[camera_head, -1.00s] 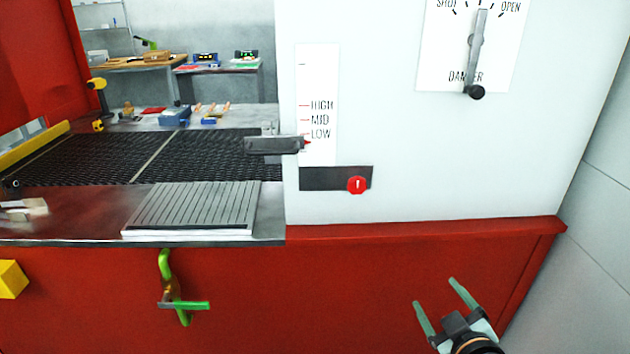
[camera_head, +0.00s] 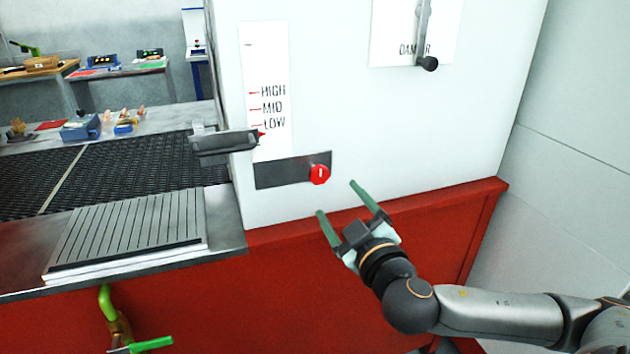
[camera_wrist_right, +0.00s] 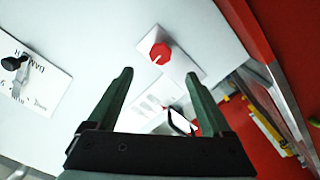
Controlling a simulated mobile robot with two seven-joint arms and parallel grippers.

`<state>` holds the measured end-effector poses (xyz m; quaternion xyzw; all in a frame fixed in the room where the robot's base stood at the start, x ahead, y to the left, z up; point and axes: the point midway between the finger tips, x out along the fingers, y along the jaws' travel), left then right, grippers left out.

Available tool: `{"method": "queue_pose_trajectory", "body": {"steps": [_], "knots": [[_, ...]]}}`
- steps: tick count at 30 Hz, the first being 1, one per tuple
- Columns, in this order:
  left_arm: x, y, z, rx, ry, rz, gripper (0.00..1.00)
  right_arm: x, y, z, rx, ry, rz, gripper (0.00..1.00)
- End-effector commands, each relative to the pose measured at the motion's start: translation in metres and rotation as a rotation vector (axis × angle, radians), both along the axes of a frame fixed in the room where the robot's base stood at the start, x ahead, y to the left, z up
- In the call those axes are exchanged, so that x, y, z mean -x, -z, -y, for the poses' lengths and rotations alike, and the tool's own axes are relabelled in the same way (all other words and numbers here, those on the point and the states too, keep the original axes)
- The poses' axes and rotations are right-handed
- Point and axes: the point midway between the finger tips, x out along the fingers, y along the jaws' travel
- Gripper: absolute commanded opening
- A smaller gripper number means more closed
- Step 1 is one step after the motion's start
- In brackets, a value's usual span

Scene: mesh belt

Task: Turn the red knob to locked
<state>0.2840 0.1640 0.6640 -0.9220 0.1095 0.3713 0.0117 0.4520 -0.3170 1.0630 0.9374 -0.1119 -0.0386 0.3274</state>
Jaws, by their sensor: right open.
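The red knob (camera_head: 319,174) with a white mark sits at the right end of a dark plate (camera_head: 280,171) on the white panel. In the right wrist view the knob (camera_wrist_right: 160,53) shows ahead, beyond the fingertips and roughly between them. My right gripper (camera_head: 338,199) is open and empty, just below and right of the knob and apart from it. Its two green fingers also show in the right wrist view (camera_wrist_right: 158,80). The lettering around the knob is too small to read. My left gripper is not in view.
A grey slider handle (camera_head: 222,143) sticks out left of the knob, by a HIGH/MID/LOW scale. A lever with a black ball (camera_head: 428,64) hangs above right. A red ledge (camera_head: 400,205) runs below the panel. A ribbed tray (camera_head: 135,228) lies at the left.

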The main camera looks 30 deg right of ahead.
Motion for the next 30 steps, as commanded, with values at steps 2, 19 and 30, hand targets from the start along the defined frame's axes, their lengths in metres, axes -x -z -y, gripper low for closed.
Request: {"method": "queue_pose_trajectory", "body": {"steps": [2, 19, 30], "knots": [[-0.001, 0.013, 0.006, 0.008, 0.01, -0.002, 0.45, -0.006, 0.004, 0.002, 0.003, 0.001, 0.007, 0.84], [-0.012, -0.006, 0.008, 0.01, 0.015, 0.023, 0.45, -0.092, -0.002, 0.023, 0.0, 0.001, 0.0, 0.84], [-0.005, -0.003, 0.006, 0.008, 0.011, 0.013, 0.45, -0.11, 0.0, 0.026, 0.001, -0.002, -0.001, 0.84]]}}
